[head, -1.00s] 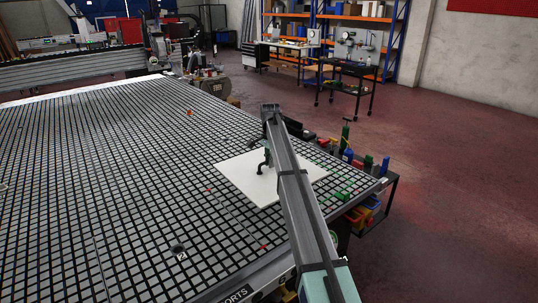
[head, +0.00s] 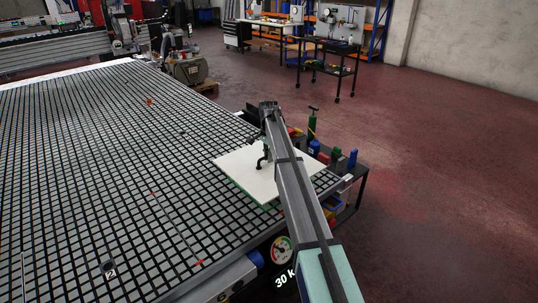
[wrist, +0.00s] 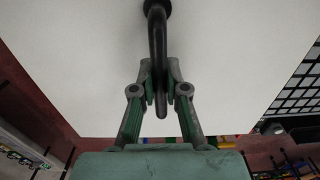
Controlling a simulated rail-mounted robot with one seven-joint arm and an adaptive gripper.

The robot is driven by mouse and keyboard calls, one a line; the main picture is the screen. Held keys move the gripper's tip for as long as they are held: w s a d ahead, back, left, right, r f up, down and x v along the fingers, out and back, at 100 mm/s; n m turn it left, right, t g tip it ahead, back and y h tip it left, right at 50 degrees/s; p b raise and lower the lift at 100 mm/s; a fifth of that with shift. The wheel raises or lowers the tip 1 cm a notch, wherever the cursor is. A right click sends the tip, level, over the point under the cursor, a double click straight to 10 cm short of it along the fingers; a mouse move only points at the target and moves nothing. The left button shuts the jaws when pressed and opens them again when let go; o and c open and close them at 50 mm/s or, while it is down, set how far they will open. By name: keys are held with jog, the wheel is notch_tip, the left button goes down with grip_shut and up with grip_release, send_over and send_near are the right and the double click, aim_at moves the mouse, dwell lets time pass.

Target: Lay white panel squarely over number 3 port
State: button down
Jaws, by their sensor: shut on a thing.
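The white panel (head: 233,163) is a flat square at the right corner of the grid table. A black handle (head: 262,162) stands up from its top. In the wrist view the panel (wrist: 70,50) fills most of the picture, and my gripper (wrist: 161,78) is shut on the black handle (wrist: 157,45). I cannot tell whether the panel touches the table or hangs just above it. A green line (head: 248,197) shows along its near left edge. The number 3 port is not visible; a number 2 mark (head: 110,273) shows at the front left.
The grid table (head: 90,170) is largely clear to the left. A small orange thing (head: 150,102) stands on it farther back. Bottles and a hand pump (head: 312,125) stand beyond the right edge. A gauge (head: 282,250) sits on the front edge.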

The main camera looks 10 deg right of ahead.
jog(key=shift+w+d+r, duration=0.1)
jog(key=shift+w+d, duration=0.25)
jog(key=shift+a, duration=0.1)
jog(key=shift+s, duration=0.1)
jog(key=shift+r, duration=0.1)
jog(key=shift+f+b, duration=1.05)
jog(key=shift+f, duration=2.85)
jog(key=shift+f, duration=0.6)
jog(key=c, duration=1.1)
grip_release()
jog(key=shift+f, duration=0.15)
